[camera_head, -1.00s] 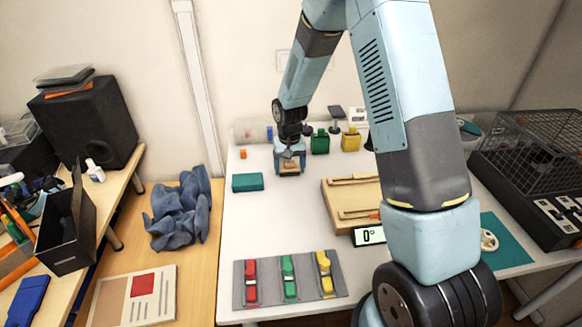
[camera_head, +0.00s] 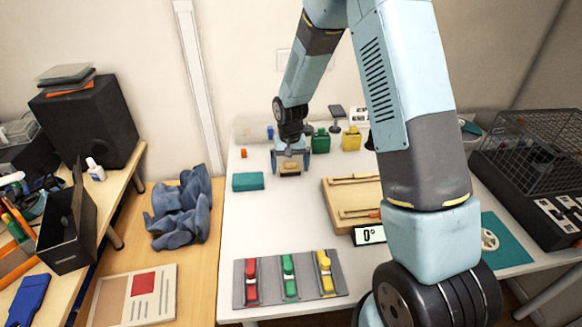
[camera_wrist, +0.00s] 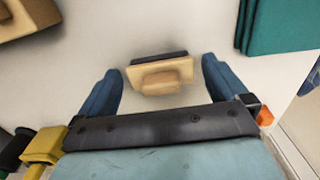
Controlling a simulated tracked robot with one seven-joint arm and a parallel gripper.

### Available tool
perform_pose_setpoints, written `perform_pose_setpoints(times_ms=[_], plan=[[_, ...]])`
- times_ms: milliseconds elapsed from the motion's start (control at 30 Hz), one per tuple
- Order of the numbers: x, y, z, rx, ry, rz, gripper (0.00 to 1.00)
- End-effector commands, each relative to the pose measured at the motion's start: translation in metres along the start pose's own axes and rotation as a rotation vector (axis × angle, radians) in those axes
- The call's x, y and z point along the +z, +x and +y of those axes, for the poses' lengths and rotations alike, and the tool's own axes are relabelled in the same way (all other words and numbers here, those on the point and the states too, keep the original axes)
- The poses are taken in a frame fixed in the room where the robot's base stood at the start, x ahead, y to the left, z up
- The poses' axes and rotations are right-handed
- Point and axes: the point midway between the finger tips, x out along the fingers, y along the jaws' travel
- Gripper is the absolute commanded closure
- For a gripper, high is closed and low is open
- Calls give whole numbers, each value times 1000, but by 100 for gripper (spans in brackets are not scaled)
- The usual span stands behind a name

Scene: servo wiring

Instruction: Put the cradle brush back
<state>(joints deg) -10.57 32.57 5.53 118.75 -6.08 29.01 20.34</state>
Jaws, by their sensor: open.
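The cradle brush (camera_head: 290,169) is a small light-wood block with a raised grip and a dark strip along one long side. It appears to rest on the white table at the back left. In the wrist view the brush (camera_wrist: 160,75) lies between the two blue fingers, with a gap on each side. My gripper (camera_head: 290,163) is open around it, and the gripper also shows in the wrist view (camera_wrist: 161,82). The brush's underside is hidden.
A teal block (camera_head: 248,181) lies left of the brush. A wooden tray (camera_head: 335,205) is to the right. Green (camera_head: 320,142) and yellow (camera_head: 351,140) items stand behind. A grey mat (camera_head: 268,283) with coloured pieces is in front; the table between is clear.

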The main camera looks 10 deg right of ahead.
Motion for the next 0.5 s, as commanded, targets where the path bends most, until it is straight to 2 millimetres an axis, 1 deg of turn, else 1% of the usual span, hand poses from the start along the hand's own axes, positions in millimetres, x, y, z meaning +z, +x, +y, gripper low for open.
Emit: perform_pose_setpoints(times_ms=[167,400,500], plan=[[-1,-28,0,-1,0,4,0],[-1,-76,0,-1,1,5,0],[-1,-91,0,-1,1,4,0]])
